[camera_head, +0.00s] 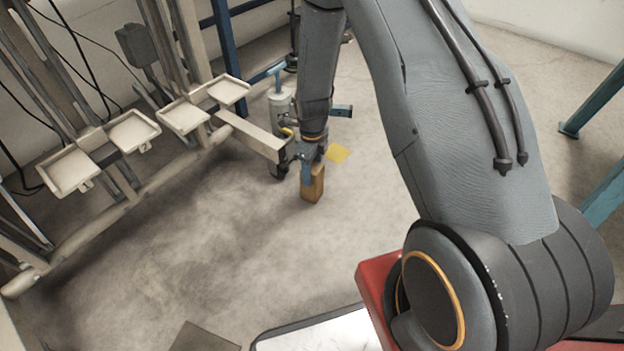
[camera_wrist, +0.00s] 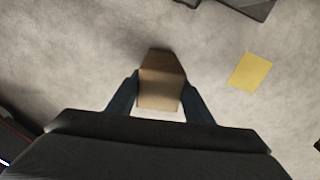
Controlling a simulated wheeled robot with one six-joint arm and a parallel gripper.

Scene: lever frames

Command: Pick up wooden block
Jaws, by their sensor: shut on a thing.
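The wooden block (camera_head: 312,186) is a brown upright block below the end of my arm in the head view. In the wrist view the wooden block (camera_wrist: 161,82) sits between the two dark blue fingers. My gripper (camera_head: 308,172) is shut on its upper part, and in the wrist view my gripper (camera_wrist: 158,95) has one finger against each side. I cannot tell whether the block's bottom touches the floor.
A yellow sheet (camera_head: 338,153) lies on the floor beside the block. A rack with several pale trays (camera_head: 72,168) and a horizontal rail stands at the left. A grey canister (camera_head: 279,107) stands behind the gripper.

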